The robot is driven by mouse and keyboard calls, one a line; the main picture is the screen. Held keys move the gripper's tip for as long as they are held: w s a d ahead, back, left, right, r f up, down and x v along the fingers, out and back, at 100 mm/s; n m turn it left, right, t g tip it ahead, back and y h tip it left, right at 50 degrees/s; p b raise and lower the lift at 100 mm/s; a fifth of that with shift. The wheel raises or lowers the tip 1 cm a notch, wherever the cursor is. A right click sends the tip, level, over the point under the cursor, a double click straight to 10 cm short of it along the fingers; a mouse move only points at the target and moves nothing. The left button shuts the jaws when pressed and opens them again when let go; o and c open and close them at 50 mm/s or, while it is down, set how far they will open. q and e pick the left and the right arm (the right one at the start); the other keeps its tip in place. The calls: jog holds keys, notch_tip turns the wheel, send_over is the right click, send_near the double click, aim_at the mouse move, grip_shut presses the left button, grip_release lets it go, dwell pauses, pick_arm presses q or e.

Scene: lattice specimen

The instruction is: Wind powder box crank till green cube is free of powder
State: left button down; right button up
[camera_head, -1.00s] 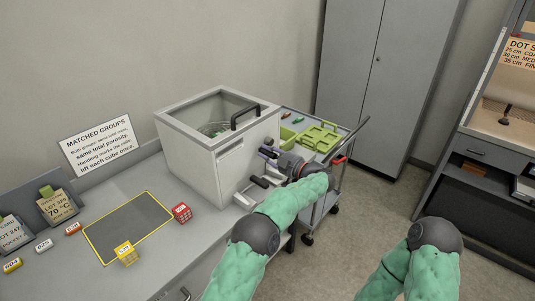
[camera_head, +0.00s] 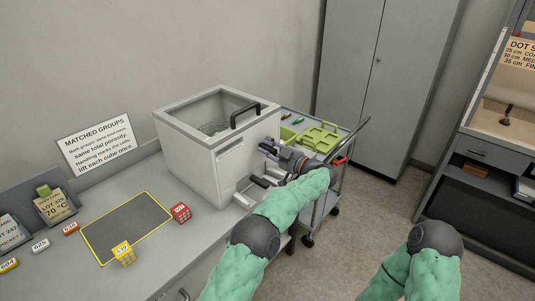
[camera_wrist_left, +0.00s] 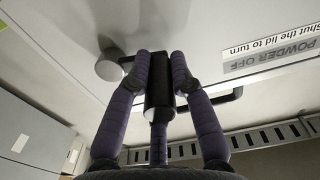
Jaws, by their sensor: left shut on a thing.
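The powder box (camera_head: 232,168) is a pale grey cabinet on the bench. Its windowed lid with a black handle (camera_head: 246,115) appears shut. Inside, a mesh-like shape (camera_head: 212,128) shows dimly through the window; I cannot make out a green cube. My left gripper (camera_head: 267,147) is at the box's right side. In the left wrist view its fingers are shut on the black crank grip (camera_wrist_left: 159,88), beside a round grey hub (camera_wrist_left: 110,66) on the box wall. My right forearm (camera_head: 432,250) shows at lower right; its gripper is out of view.
A cart (camera_head: 345,148) with green trays (camera_head: 318,138) stands close right of the box. Open floor lies right of the cart.

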pick_arm(q)
jog(key=shift+w+d+r+m, duration=0.15)
jog(key=shift+r+m, duration=0.4)
jog(key=shift+m, duration=0.55)
jog(key=shift+w+d+r+m+p, duration=0.15)
jog(key=shift+r+m+p, duration=0.25)
jog(key=shift+m, duration=0.5)
jog(key=shift+f, duration=0.1)
jog(key=c, duration=1.1)
grip_release()
jog(key=v, duration=1.2)
